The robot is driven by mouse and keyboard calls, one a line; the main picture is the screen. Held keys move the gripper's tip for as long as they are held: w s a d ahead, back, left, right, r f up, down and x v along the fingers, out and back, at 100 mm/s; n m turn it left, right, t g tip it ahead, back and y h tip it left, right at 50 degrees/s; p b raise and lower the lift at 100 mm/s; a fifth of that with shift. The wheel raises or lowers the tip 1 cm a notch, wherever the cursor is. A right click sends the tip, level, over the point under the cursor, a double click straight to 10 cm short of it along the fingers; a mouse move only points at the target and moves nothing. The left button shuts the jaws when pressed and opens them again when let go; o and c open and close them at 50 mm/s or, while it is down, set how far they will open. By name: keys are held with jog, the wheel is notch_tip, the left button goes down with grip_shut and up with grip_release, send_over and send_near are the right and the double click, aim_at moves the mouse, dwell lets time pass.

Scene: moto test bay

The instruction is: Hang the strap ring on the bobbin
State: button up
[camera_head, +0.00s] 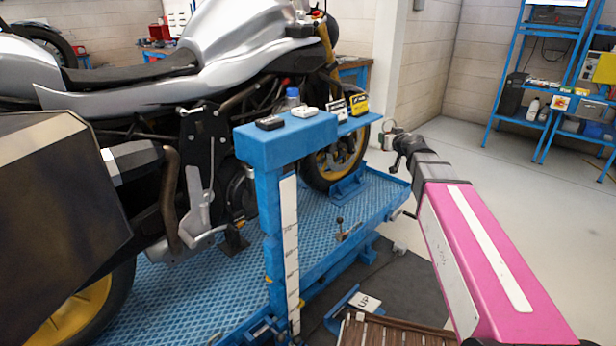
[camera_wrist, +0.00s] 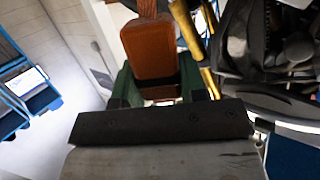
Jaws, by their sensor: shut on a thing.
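In the wrist view a brown leather strap piece (camera_wrist: 150,48) sits between the green fingers of my gripper (camera_wrist: 160,88), which is shut on it. A narrower brown part runs up out of the top of the picture. The ring itself cannot be made out. The strap is too small to tell there. I cannot pick out the bobbin in either view.
A motorcycle (camera_head: 190,75) stands on a blue lift platform (camera_head: 185,290). A blue stand (camera_head: 255,150) bears a black item (camera_head: 270,123), a white item (camera_head: 304,112), a bottle and a yellow box (camera_head: 358,104). Blue shelves (camera_head: 520,70) stand far right. The floor between is clear.

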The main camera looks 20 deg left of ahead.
jog(key=s+a+f+n+g+y, duration=0.2)
jog(key=s+a+f+n+g, duration=0.1)
jog(key=a, duration=0.5)
jog(key=s+a+f+n+g+y, duration=0.3)
jog(key=s+a+f, duration=0.2)
jog(key=s+a, duration=0.2)
jog(key=s+a+f+n+g+y, duration=0.2)
jog(key=s+a+f+n+g, duration=0.1)
jog(key=a, duration=0.8)
jog(key=shift+s+a+f+g, duration=0.15)
jog(key=shift+s+f+g, duration=0.25)
jog(key=shift+s, duration=0.6)
jog(key=shift+a, duration=0.1)
jog(key=w+x, duration=0.2)
jog(key=x, duration=0.7)
jog(key=shift+w+r, duration=0.15)
jog(key=shift+r, duration=0.05)
jog(key=shift+f, duration=0.35)
